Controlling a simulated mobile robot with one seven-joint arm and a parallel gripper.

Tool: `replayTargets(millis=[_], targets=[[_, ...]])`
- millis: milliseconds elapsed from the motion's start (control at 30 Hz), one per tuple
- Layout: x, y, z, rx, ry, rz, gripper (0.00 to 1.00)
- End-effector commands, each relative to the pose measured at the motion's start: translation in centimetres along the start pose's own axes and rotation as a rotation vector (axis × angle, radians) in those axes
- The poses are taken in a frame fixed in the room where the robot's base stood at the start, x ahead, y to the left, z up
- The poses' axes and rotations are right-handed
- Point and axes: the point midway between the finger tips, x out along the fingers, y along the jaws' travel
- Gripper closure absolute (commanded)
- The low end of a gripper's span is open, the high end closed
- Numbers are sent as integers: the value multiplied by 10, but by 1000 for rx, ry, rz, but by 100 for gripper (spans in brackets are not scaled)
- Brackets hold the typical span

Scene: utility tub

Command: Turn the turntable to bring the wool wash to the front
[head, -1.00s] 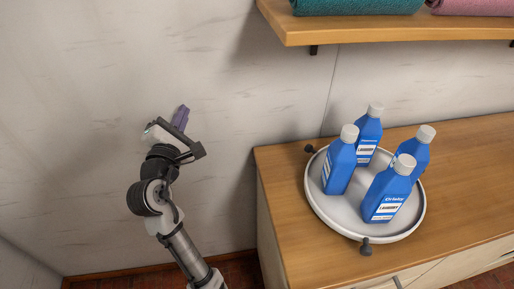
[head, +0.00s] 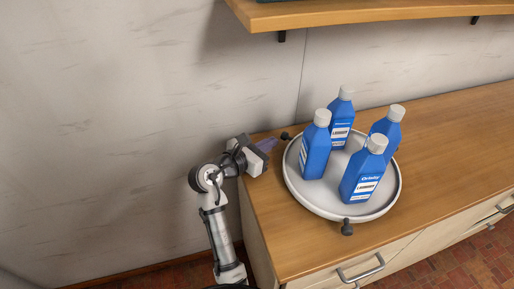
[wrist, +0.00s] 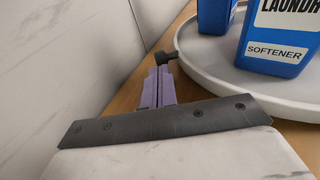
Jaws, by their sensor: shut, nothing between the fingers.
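A round white turntable (head: 310,198) sits on the wooden counter and also shows in the wrist view (wrist: 210,72). Several blue bottles with pale caps stand upright on it: one at the left (head: 315,150), one at the back (head: 341,120), one at the right (head: 387,126) and one at the front (head: 362,178). In the wrist view one bottle (wrist: 280,35) reads "SOFTENER". I cannot read which is the wool wash. Dark knobs stick out from the rim at the back left (head: 285,136) and the front (head: 347,228). My gripper (head: 268,144), with purple fingers, is shut and empty beside the back-left knob; contact is unclear.
The wooden counter (head: 440,135) is clear right of the turntable. A pale wall (head: 120,110) rises behind and to the left. A wooden shelf (head: 370,14) hangs above. Drawers with metal handles (head: 362,268) face the front.

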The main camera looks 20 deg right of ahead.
Motion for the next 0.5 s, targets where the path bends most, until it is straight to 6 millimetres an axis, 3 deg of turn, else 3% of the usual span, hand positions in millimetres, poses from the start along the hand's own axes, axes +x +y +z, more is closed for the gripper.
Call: replayTargets(millis=[200, 500], targets=[[19, 0, 0, 0, -1, 0, 100], [20, 0, 0, 1, -1, 2, 100]])
